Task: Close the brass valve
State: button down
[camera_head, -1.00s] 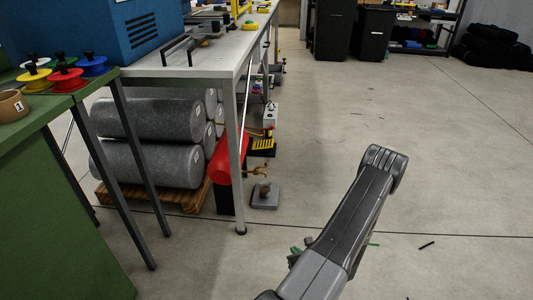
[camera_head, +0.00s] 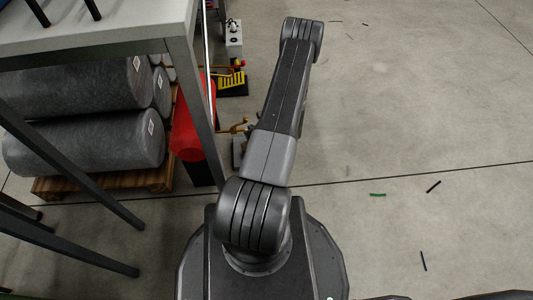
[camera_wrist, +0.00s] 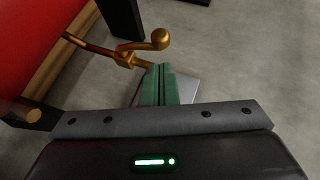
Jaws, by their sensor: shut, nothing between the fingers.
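The brass valve (camera_wrist: 125,58) shows in the wrist view on a thin brass pipe from the red tank (camera_wrist: 35,35). Its arm ends in a rounded knob (camera_wrist: 160,39). My gripper (camera_wrist: 160,68) has green fingers that are shut and empty, just below the knob in the picture; I cannot tell whether they touch the valve. In the head view the brass valve (camera_head: 237,127) shows small, between the red tank (camera_head: 186,130) and my arm. My arm hides the gripper there.
A grey plate (camera_wrist: 188,88) lies on the floor behind the fingers. A table leg (camera_head: 196,105) stands close left of the valve in the head view. Grey rolls (camera_head: 90,145) lie on a pallet (camera_head: 115,182) under the table. The floor at right is mostly open, with small scraps.

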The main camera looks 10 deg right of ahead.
jog(key=shift+w+a, duration=0.25)
jog(key=shift+w, duration=0.35)
jog(key=shift+w+a, duration=0.25)
jog(key=shift+w, duration=0.3)
